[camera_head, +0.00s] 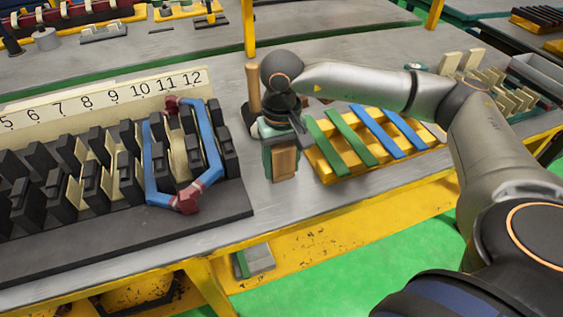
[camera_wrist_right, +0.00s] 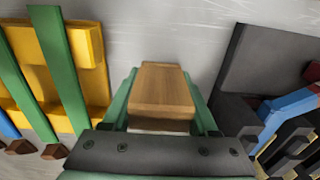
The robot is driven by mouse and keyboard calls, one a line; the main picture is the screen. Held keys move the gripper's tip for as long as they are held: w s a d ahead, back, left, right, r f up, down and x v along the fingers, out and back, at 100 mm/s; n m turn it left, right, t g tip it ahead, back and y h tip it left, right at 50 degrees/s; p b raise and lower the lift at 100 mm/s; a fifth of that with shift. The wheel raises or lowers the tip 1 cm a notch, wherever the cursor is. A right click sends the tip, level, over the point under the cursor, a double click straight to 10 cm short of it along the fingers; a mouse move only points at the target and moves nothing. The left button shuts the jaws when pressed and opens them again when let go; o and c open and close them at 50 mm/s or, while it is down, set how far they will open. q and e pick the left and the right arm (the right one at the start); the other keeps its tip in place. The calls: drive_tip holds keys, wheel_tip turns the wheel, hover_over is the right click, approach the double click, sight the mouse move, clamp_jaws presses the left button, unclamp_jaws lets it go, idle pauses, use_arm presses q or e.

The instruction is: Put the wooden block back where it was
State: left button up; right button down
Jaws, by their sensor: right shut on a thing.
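The wooden block (camera_head: 286,162) is a light brown piece, held at the end of my right arm. In the right wrist view the block (camera_wrist_right: 162,93) sits between the two green fingers of my right gripper (camera_wrist_right: 164,105). The right gripper (camera_head: 283,160) is shut on it, over the grey table between the numbered stator rack and the yellow tray. I cannot tell whether the block touches the table. My left gripper does not show.
A black slotted stator (camera_head: 150,225) with a blue coil (camera_head: 212,150) stands to the left. A yellow tray (camera_head: 335,167) with green and blue strips lies to the right. A wooden-handled mallet (camera_head: 253,88) stands just behind my gripper. The table's yellow front edge is close.

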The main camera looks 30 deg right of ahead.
drive_tip(key=shift+f, duration=0.1)
drive_tip(key=shift+f, duration=0.15)
drive_tip(key=shift+c, duration=0.8)
unclamp_jaws()
wheel_tip(320, 180, up, 12)
drive_tip(key=shift+r, duration=0.25)
drive_tip(key=shift+a, duration=0.1)
